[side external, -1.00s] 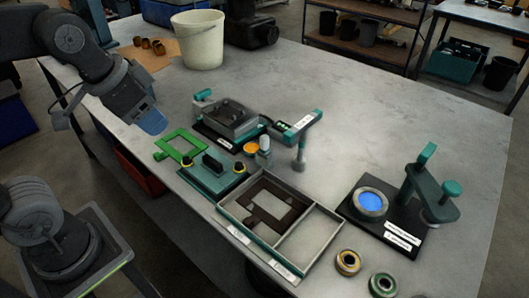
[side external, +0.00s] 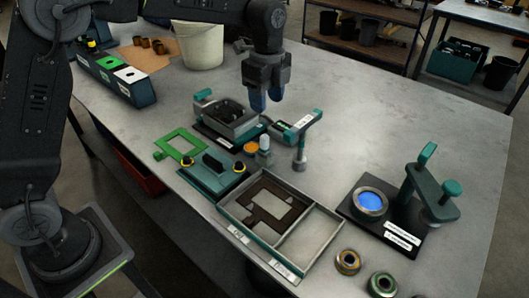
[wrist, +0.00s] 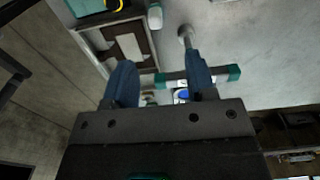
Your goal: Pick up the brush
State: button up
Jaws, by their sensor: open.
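My gripper (side external: 266,103) points down above the bench, behind this piece. Its blue fingers are apart and empty. In the wrist view my gripper (wrist: 160,88) has the teal-ended bar (wrist: 168,79) below and partly behind its right finger.
The teal-ended bar on a grey post (side external: 299,155) stands close to the right. A grey box fixture (side external: 232,119) is left of my gripper. A divided tray (side external: 325,240) and a blue-disc stand (side external: 350,211) are nearer. The bench's right rear is clear.

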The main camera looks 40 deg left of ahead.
aim_at(264, 135)
notch_tip(264, 135, down, 8)
jog(key=shift+s+r, duration=0.1)
jog(key=shift+r, duration=0.1)
jog(key=shift+s+f, duration=0.15)
jog(key=shift+f, duration=1.2)
jog(key=shift+s+f, duration=0.1)
jog(key=shift+f, duration=1.2)
jog(key=shift+c, duration=0.5)
jog(key=shift+r, duration=0.1)
grip_shut()
